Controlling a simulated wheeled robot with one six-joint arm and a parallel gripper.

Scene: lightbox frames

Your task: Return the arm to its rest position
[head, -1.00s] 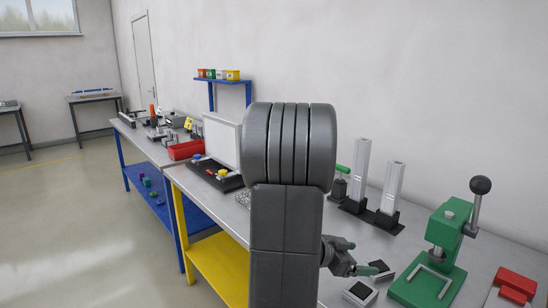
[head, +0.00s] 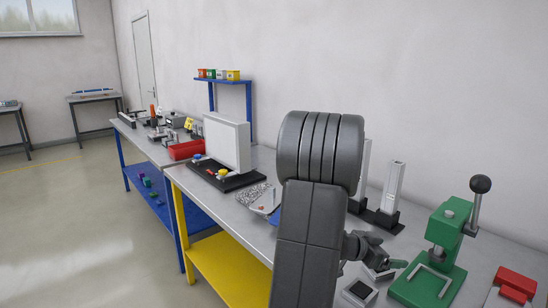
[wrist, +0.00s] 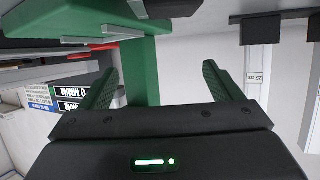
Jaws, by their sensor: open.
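My gripper (wrist: 160,82) is open and empty in the wrist view, its two green-padded fingers spread wide. In the head view my gripper (head: 396,264) shows partly behind my large grey arm, over the workbench (head: 240,218), just left of the green press (head: 432,268). I cannot tell the exact gap to the press. The wrist view is turned over and shows a green frame (wrist: 140,60) beyond the fingers.
An aluminium upright (head: 392,186) stands on a black base behind my gripper. A white panel (head: 228,142) stands left of my arm. Small black-topped blocks (head: 360,291) lie below the gripper. A red block (head: 516,281) is at the right edge. Open floor (head: 80,230) lies left.

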